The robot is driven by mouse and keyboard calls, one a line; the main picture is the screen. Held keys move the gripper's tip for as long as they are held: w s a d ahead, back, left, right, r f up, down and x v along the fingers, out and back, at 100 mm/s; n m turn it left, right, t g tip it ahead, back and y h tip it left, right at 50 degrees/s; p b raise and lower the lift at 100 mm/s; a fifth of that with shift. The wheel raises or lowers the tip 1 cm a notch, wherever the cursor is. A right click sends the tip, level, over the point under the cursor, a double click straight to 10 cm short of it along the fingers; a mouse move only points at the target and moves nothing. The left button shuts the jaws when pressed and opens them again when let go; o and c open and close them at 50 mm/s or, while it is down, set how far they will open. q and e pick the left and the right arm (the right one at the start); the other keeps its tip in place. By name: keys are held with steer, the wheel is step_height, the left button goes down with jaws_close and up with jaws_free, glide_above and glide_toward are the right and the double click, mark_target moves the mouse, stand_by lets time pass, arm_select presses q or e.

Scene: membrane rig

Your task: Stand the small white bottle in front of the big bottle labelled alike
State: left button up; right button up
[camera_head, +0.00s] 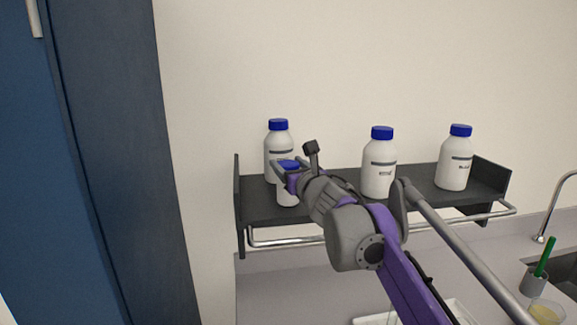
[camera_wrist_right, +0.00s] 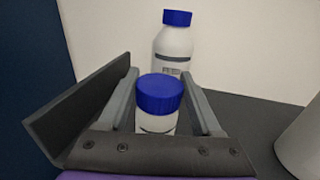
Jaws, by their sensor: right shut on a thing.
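The small white bottle (camera_head: 287,193) with a blue cap is on the left part of the dark shelf (camera_head: 325,204), in front of the left big bottle (camera_head: 278,143). In the right wrist view the small bottle (camera_wrist_right: 158,100) stands upright between the fingers, and the big bottle (camera_wrist_right: 172,55) is right behind it. My right gripper (camera_head: 284,170) is shut on the small bottle near its cap. Most of the small bottle's label is hidden, and the big bottle's label is too small to read. My left gripper is not in view.
Two more big white bottles with blue caps stand on the shelf, one in the middle (camera_head: 379,163) and one at the right (camera_head: 455,158). The shelf has side walls and a front rail (camera_head: 285,240). A green-handled tool in a grey cup (camera_head: 534,281) is below right.

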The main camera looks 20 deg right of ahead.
steer(key=o, duration=1.5)
steer(key=shift+w+f, duration=0.1)
steer(key=s+b, duration=0.1)
steer(key=s, duration=1.1)
steer(key=shift+a, duration=0.35)
